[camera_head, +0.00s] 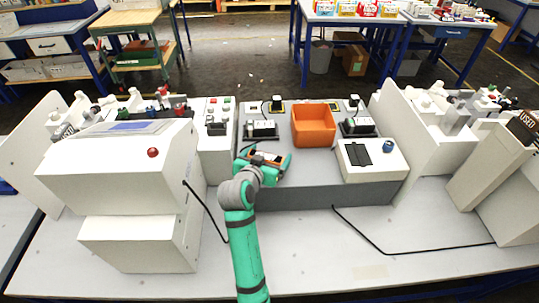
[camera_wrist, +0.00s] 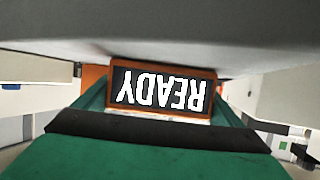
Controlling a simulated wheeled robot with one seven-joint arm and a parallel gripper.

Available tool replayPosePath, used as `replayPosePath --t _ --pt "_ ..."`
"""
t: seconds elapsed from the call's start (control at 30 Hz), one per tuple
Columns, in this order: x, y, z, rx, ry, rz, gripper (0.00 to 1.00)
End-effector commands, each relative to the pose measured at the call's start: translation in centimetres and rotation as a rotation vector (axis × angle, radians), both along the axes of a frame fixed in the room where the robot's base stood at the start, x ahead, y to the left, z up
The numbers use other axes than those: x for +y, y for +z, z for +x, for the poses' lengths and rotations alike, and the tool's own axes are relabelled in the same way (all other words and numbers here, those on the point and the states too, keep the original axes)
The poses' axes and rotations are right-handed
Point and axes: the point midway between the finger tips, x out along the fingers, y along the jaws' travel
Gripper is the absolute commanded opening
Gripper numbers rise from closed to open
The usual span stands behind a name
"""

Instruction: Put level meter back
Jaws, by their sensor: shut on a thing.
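My gripper (camera_head: 267,166) is over the near left part of the grey work surface, left of and nearer than the orange bin. It is shut on the level meter (camera_wrist: 162,90), an orange-framed block with a dark display that reads READY upside down in the wrist view. In the head view, a small dark and orange part of the level meter (camera_head: 264,157) shows between the green fingers. I cannot tell whether it touches the surface below.
An orange bin (camera_head: 313,127) stands at the middle back. Black devices (camera_head: 262,130) and (camera_head: 357,127) flank it. A white box with a black pad (camera_head: 371,160) and blue knob (camera_head: 388,146) sits to the right. A white console with a red button (camera_head: 153,153) stands left.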

Motion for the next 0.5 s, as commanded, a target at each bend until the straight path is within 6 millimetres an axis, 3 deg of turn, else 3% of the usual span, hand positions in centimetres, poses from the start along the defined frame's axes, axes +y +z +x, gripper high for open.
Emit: replayPosePath --t 0.07,0.1,0.13,0.5 --pt "0.09 -0.21 -0.01 0.000 0.001 0.000 0.59" --pt "0.06 -0.27 -0.01 0.001 0.001 0.000 0.94" --pt "0.02 -0.25 -0.01 0.001 0.000 0.000 1.00" --pt "-0.03 0.32 -0.59 -0.001 -0.004 0.000 1.00"
